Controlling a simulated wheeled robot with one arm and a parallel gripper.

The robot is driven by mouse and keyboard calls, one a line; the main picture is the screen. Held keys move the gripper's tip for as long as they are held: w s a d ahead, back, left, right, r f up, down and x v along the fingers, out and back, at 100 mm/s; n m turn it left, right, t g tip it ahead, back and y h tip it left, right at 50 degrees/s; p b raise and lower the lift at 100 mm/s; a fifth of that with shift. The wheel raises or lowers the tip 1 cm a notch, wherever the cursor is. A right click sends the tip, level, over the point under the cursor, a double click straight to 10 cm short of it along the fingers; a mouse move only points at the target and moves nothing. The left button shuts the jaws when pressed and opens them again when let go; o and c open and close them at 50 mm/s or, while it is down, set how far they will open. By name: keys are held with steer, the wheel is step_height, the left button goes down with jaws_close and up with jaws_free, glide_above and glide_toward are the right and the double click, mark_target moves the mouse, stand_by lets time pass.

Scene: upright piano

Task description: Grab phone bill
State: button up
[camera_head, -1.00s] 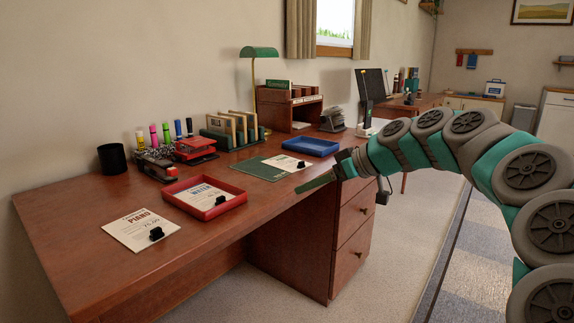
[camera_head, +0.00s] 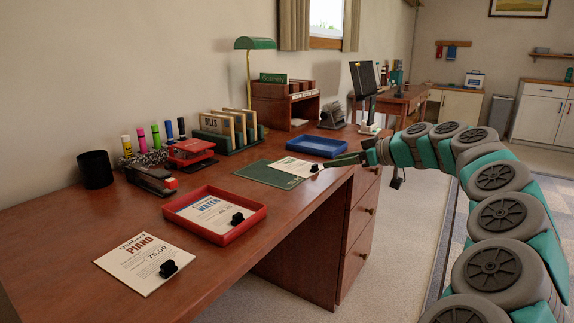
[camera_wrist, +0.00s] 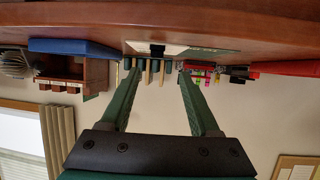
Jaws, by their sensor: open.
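A white paper (camera_head: 293,167) with a black knob-like clip (camera_head: 314,168) lies partly on a green mat (camera_head: 262,174) on the desk. Its print is too small to read; the other two papers read PIANO and WATER. My gripper (camera_head: 332,162) is at the desk's front edge, just right of the clip. In the upside-down wrist view, the open, empty fingers (camera_wrist: 160,70) point towards the desk edge. The black clip (camera_wrist: 157,50) and a strip of the paper (camera_wrist: 174,49) show between and beyond the fingertips.
The WATER paper (camera_head: 205,212) lies in a red tray (camera_head: 246,228); the PIANO paper (camera_head: 138,262) lies on bare desk. A blue tray (camera_head: 318,146) and a file rack (camera_head: 228,133) stand behind the mat. The floor in front of the drawers is clear.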

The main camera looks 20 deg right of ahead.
mark_target(316, 165)
steer(key=x, duration=0.5)
steer(key=p+x, duration=0.1)
steer(key=x, duration=0.1)
steer(key=shift+w+d+f, duration=0.1)
steer(key=shift+w+f, duration=0.2)
steer(key=shift+w, duration=0.05)
jaws_close()
